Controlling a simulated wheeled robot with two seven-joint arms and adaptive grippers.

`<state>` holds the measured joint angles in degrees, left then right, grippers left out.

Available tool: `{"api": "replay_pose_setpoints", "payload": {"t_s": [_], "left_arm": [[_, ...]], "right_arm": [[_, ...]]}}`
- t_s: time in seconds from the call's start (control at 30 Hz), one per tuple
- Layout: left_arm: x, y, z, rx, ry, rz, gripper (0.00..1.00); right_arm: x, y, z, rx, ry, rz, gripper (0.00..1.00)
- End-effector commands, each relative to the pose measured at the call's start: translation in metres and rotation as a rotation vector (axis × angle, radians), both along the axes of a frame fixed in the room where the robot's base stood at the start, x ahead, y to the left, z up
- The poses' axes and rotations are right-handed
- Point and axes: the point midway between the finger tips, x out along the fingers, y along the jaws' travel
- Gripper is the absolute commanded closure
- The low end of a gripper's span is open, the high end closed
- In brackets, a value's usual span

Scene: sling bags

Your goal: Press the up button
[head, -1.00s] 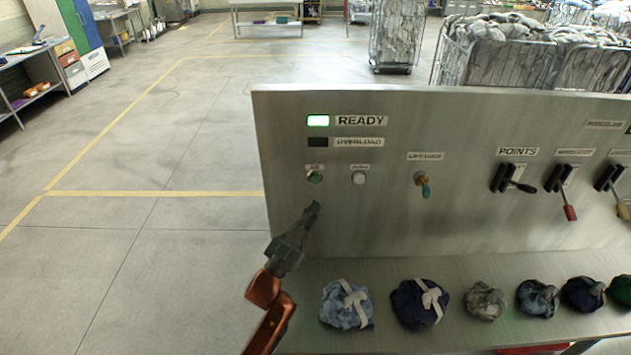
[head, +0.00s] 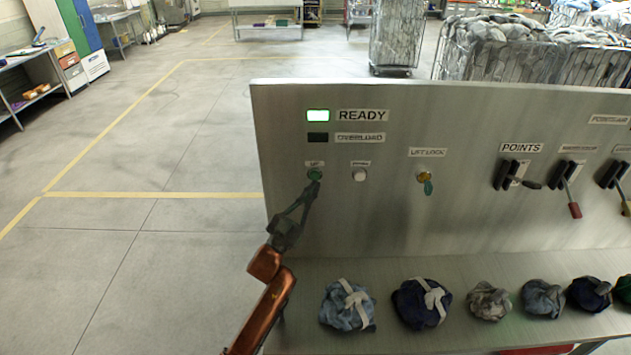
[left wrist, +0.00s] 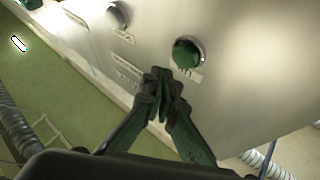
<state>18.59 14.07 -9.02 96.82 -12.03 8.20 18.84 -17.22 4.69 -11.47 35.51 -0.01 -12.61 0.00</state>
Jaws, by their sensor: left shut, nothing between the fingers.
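The green up button (head: 315,173) sits at the left of the upright metal panel (head: 400,215), under a small label. It also shows in the left wrist view as a round green cap in a metal ring (left wrist: 186,54). My left gripper (head: 314,186) is shut and empty. In the head view its tip overlaps the button's lower edge. In the left wrist view the fingertips (left wrist: 161,76) are just beside the button, and I cannot tell whether they touch the panel. My right gripper is not in view.
A white button (head: 360,174) is right of the up button. A lift lock key switch (head: 425,178) and several levers (head: 513,174) are further right. Several cloth bundles (head: 347,305) lie on the ledge below. The READY lamp (head: 318,116) is lit.

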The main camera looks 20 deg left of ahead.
Motion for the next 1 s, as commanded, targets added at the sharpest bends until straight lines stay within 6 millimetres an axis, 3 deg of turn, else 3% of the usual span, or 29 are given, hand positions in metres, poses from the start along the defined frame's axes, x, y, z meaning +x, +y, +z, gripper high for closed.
{"api": "replay_pose_setpoints", "payload": {"t_s": [0.23,1.0], "left_arm": [[0.0118,0.0036,0.0010,0.000,-0.001,0.000,1.00],[0.0123,0.0034,0.0008,0.000,-0.001,0.000,1.00]], "right_arm": [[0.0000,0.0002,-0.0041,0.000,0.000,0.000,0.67],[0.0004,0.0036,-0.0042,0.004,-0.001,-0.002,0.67]]}}
